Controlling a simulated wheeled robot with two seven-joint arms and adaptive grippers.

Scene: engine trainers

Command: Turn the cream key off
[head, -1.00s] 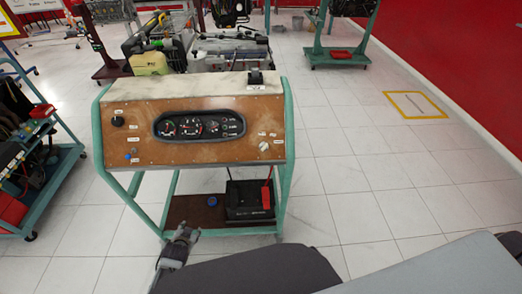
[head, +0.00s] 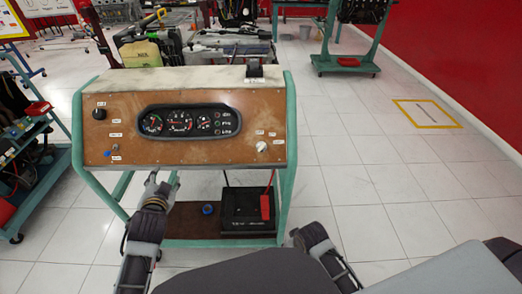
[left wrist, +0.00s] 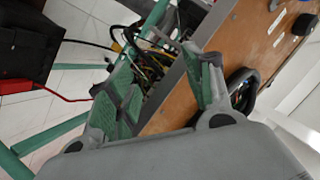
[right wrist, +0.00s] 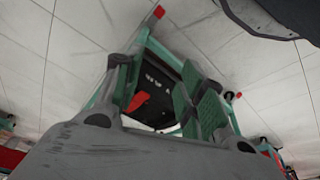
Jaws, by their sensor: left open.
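The cream key (head: 261,146) is a small pale knob at the right end of the brown instrument panel (head: 185,154), with small white labels around it. It is too small to tell which way it points. My left gripper (head: 162,183) is open and empty, below the panel's lower edge and well left of the key. In the left wrist view the left gripper's green-padded fingers (left wrist: 160,82) stand apart in front of the panel's edge and wiring. My right gripper (right wrist: 160,95) is open in the right wrist view, with the battery beyond its fingers.
The panel's teal frame (head: 291,120) stands on a white tiled floor. A black battery (head: 248,206) with a red clamp and a blue cap (head: 208,209) sit on its lower shelf. A black knob (head: 99,114) and a blue switch (head: 107,153) are at the panel's left.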

